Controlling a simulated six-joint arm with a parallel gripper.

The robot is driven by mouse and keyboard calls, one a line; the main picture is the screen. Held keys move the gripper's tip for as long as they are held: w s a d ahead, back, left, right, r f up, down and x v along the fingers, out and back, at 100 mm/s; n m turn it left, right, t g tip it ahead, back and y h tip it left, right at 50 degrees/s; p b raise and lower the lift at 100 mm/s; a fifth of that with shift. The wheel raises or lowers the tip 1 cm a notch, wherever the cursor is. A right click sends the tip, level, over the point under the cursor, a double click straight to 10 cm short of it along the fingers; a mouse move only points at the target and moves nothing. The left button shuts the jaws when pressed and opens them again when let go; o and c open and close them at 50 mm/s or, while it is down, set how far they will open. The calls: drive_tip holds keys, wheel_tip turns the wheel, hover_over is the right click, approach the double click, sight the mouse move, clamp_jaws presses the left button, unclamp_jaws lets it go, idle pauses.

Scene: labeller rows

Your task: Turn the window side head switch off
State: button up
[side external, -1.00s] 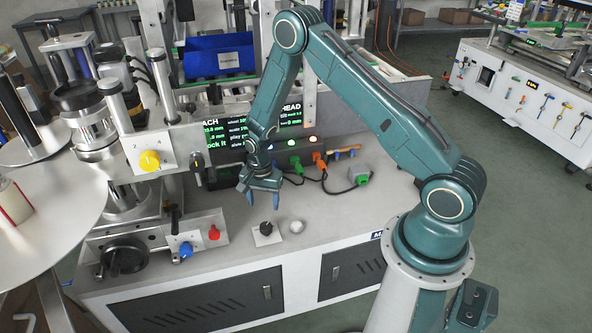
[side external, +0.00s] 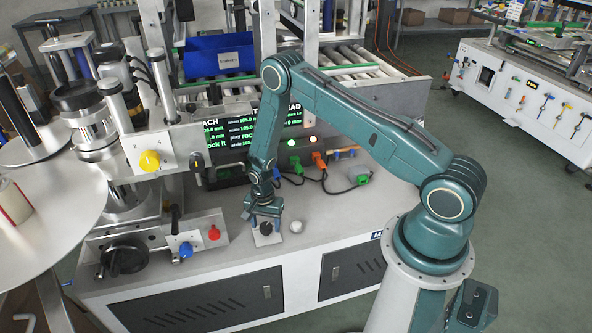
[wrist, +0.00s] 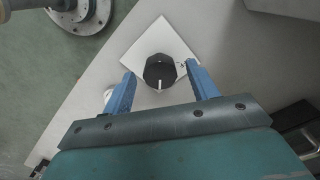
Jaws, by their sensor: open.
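A black rotary knob (side external: 266,228) sits on a small white plate (side external: 255,239) on the grey bench top. In the wrist view the knob (wrist: 160,71) has a white pointer mark toward the near side, and its plate (wrist: 133,42) lies askew around it. My gripper (side external: 265,222) is over the knob, pointing down. In the wrist view my gripper (wrist: 160,84) is open, with one blue finger on each side of the knob; I cannot tell whether they touch it. No label naming the switch is readable.
A white round knob (side external: 296,227) stands just right of the plate. A panel with blue (side external: 186,250) and red (side external: 214,233) knobs is at the left. Orange (side external: 319,159) and green (side external: 362,180) plugs with cables lie behind. The bench's front right is clear.

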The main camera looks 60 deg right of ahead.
drive_tip(key=c, duration=1)
drive_tip(key=shift+n, duration=0.3)
drive_tip(key=n, duration=0.8)
drive_tip(key=shift+n, duration=0.3)
drive_tip(key=n, duration=0.4)
drive_tip(key=shift+n, duration=2.4)
